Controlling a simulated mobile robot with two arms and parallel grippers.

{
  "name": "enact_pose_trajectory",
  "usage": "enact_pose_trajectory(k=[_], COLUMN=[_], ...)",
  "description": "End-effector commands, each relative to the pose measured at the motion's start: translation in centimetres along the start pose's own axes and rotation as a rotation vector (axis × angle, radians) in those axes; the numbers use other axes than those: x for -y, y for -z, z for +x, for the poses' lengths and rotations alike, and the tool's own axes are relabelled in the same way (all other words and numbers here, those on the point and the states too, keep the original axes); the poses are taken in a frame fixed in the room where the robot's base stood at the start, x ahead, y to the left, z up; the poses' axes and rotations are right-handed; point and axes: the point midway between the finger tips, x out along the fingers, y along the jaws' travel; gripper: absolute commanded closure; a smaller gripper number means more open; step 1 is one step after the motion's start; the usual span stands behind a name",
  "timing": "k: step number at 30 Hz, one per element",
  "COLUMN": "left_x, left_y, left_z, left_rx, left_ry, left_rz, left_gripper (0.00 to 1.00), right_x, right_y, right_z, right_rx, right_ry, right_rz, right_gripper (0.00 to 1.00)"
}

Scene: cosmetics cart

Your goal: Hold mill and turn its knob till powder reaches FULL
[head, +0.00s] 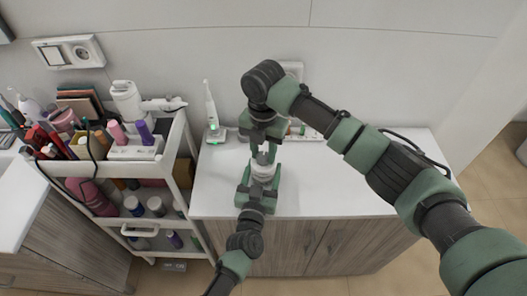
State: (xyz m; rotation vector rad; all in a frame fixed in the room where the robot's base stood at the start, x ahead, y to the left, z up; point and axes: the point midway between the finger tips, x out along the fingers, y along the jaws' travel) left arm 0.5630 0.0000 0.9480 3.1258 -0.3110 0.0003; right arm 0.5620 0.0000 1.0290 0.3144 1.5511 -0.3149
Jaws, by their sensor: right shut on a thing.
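The mill (263,171) is a small pale grey-white piece, upright near the front middle of the white counter. My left gripper (260,180) comes in from below with one green finger on each side of the mill's body. The view does not show whether both fingers press on it. My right gripper (264,153) comes down from above and is shut on the mill's top, where the knob is. The knob is mostly hidden by the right fingers. The powder and any FULL mark cannot be seen.
The white counter (330,185) is largely bare to the right of the mill. An electric toothbrush (211,105) stands on its charger at the back left. A white cart (171,158) packed with bottles stands at the left. My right arm spans the counter's right side.

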Motion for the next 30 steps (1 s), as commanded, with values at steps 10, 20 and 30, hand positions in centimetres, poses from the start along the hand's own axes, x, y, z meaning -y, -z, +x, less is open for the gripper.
enact_pose_trajectory(k=[10, 20, 30], left_x=[0.0, 0.0, 0.0], left_y=[0.0, 0.0, 0.0], left_z=[-0.1, -0.1, 0.0], left_rx=[0.0, 0.0, 0.0], left_ry=[0.0, 0.0, -0.001], left_rz=[0.0, 0.001, 0.0], left_gripper=[0.93, 0.93, 0.93], right_x=[0.1, 0.0, -0.1], right_y=[-0.4, -0.2, -0.2], right_z=[-0.1, -0.1, -1.9], right_rx=[0.009, 0.006, 0.006], right_ry=[-0.002, -0.001, -0.003], right_rz=[-0.002, -0.004, -0.006], right_gripper=[1.0, 0.45, 0.45])
